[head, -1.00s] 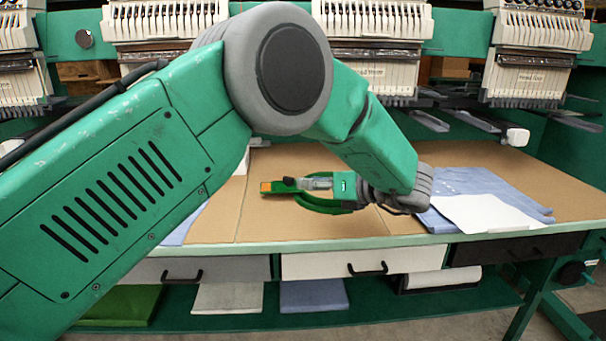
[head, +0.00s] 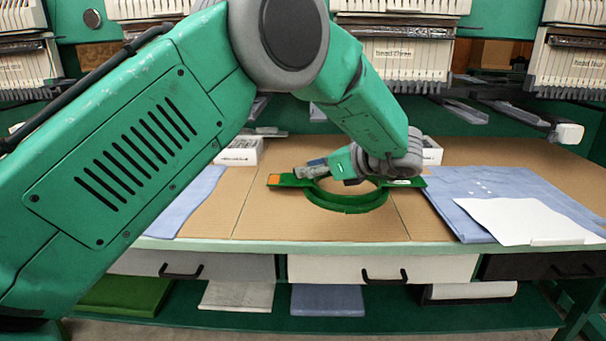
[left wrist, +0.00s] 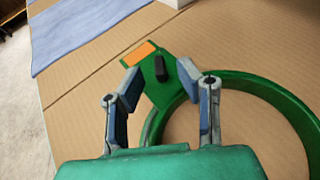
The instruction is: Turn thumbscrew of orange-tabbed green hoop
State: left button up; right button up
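The green hoop (head: 345,207) lies flat on the brown table top, with an orange tab (head: 274,180) on its flat left end. In the left wrist view the orange tab (left wrist: 138,54) and the green ring (left wrist: 285,100) both show. A black thumbscrew (left wrist: 160,69) stands on the green end piece beside the orange. My left gripper (head: 313,169) is over that end of the hoop. In the wrist view its fingers (left wrist: 158,85) are apart, one on each side of the thumbscrew, with gaps between. I cannot tell their exact height. My right gripper is not in view.
Blue folded cloth (head: 505,185) with a white sheet (head: 528,219) lies at the right. Another blue cloth (head: 190,203) lies at the left. White boxes (head: 240,151) stand at the back. Machine heads (head: 400,55) hang above the table's rear. Bare table surrounds the hoop.

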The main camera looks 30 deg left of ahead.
pick_arm(q)
jog(key=shift+x, duration=1.2)
jog(key=shift+a+f, duration=0.15)
jog(key=shift+a, duration=0.35)
jog(key=shift+d, duration=0.35)
grip_shut()
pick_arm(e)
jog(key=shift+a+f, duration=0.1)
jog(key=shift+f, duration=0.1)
pick_arm(q)
jog(key=shift+a+t+b, duration=0.1)
jog(key=shift+t+b, duration=0.2)
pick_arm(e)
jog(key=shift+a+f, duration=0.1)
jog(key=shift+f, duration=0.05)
